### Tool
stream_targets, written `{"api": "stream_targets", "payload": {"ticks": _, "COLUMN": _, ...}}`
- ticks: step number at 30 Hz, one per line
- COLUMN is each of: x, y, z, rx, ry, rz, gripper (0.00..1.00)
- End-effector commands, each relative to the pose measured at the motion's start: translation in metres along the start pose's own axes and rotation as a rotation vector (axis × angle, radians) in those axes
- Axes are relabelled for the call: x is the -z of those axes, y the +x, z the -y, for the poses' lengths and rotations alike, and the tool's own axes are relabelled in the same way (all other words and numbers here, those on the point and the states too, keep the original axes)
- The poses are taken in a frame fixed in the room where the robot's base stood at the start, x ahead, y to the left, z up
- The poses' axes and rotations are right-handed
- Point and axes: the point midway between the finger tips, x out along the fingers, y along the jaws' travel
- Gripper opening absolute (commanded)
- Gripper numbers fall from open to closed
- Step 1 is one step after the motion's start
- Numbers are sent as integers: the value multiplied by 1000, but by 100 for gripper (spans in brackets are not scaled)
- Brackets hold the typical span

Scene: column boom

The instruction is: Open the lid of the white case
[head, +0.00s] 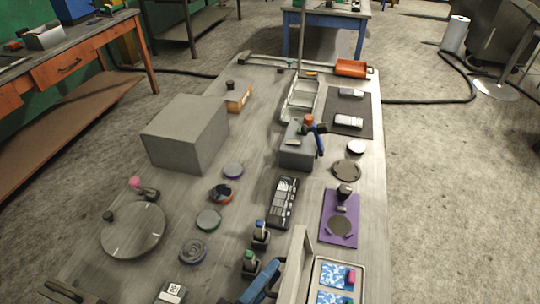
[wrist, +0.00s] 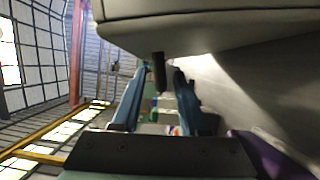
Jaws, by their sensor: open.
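The white case (head: 313,281) is at the bottom right of the table in the head view, cut off by the lower edge. Blue patterned pieces and a red item show inside it. A pale upright panel (head: 295,265), which looks like its lid, stands along the case's left side. A blue part of my gripper (head: 262,284) is just left of this panel. In the wrist view my gripper (wrist: 160,82) has its two blue fingers apart. A dark peg (wrist: 158,72) shows between them, below a large pale surface (wrist: 225,85). I cannot tell whether they touch.
A blue-topped item (head: 260,232) and a green-topped item (head: 250,262) stand close to the panel. A purple mat (head: 328,233) lies behind the case. A large grey box (head: 185,135) stands at the table's left. Several discs lie between them.

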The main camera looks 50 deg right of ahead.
Motion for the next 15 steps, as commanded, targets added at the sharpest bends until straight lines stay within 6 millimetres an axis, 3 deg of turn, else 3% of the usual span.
{"api": "stream_targets", "payload": {"ticks": 10, "x": 0, "y": 5, "z": 0, "rx": 0, "ry": 0, "rz": -1, "gripper": 44}}
{"api": "stream_targets", "payload": {"ticks": 15, "x": 0, "y": 5, "z": 0, "rx": 0, "ry": 0, "rz": -1, "gripper": 15}}
